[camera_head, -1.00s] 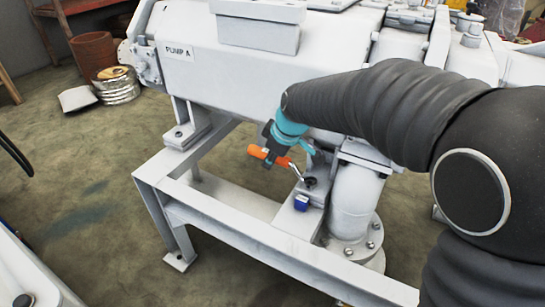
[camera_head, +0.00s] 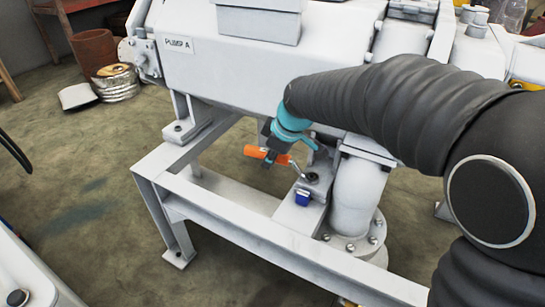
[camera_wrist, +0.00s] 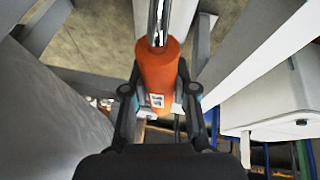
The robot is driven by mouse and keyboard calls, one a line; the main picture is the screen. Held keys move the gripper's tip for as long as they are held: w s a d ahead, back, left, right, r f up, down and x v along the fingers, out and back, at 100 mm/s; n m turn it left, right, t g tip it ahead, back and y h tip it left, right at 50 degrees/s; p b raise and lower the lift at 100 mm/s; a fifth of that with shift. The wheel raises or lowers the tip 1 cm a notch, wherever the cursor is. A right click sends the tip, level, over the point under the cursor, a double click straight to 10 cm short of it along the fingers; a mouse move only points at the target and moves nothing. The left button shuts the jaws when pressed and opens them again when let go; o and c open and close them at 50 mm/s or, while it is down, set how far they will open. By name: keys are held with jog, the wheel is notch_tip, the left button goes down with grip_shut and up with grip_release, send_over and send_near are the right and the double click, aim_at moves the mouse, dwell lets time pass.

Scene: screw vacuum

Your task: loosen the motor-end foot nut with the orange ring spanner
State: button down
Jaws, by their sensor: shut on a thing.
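The orange ring spanner (camera_head: 255,152) has an orange handle and a bare metal shank. Its ring end reaches the dark foot nut (camera_head: 312,178) on the pale frame foot below the pump. The ring looks to be at the nut, but I cannot tell how fully it sits around it. My gripper (camera_head: 270,156) is shut on the handle, left of the nut. In the wrist view my gripper (camera_wrist: 158,92) has a finger on each side of the orange handle (camera_wrist: 157,70), and the shank runs up out of the picture. The ring and nut are out of that view.
A small blue block (camera_head: 303,197) sits on the foot just in front of the nut. A pale pipe (camera_head: 357,200) with a bolted flange stands close on the right. The pump body (camera_head: 240,75) is above and behind. Open floor lies left of the frame.

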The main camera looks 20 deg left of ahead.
jog(key=shift+s+f+n+g+b, duration=0.1)
jog(key=shift+s+n+g+b, duration=0.2)
jog(key=shift+s+n+b, duration=0.35)
jog(key=shift+r+p, duration=1.65)
jog(key=shift+r, duration=1)
jog(key=shift+d, duration=0.1)
